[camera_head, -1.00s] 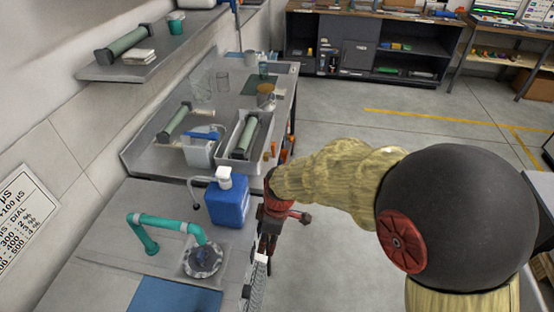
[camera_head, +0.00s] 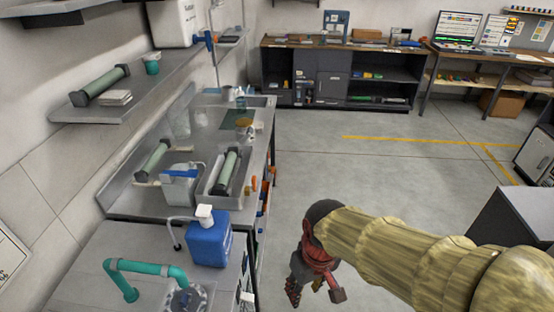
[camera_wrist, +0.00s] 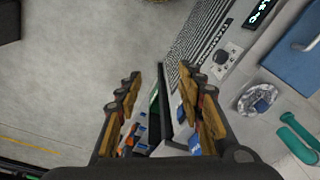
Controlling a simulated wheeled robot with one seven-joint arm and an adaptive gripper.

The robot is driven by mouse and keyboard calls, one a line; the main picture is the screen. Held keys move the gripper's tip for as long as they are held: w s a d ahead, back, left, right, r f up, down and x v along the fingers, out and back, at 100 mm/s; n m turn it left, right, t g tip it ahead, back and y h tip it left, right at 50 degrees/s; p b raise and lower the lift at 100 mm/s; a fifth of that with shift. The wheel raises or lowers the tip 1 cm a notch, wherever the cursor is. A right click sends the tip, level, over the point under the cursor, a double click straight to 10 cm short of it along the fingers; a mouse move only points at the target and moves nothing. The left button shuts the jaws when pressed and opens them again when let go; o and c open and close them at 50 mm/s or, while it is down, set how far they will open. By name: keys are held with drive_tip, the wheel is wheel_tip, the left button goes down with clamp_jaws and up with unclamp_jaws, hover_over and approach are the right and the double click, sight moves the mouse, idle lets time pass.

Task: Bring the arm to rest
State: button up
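My gripper (camera_head: 312,282) hangs at the end of my sleeved arm in the head view, over the open floor to the right of the near bench. In the wrist view my gripper (camera_wrist: 158,103) shows two fingers set wide apart, with nothing between them but the scene behind. It touches nothing that I can see.
The near bench (camera_head: 85,250) bears a blue jug (camera_head: 209,240) and a teal pipe (camera_head: 145,268). Behind it, a bench holds a tray with a green roller (camera_head: 231,165). A dark cabinet (camera_head: 500,215) stands at right. The floor (camera_head: 350,175) between is clear.

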drive_tip(key=s+d+r+m+t, duration=0.2)
drive_tip(key=d+r, duration=0.4)
drive_tip(key=s+d+r+m+t, duration=0.3)
drive_tip(key=d+r, duration=0.3)
drive_tip(key=shift+s+d+r+h, duration=0.2)
drive_tip(key=shift+s+r+h, duration=0.1)
drive_tip(key=shift+h, duration=0.1)
drive_tip(key=shift+w, duration=0.1)
drive_tip(key=shift+a, duration=0.1)
drive_tip(key=shift+c, duration=1)
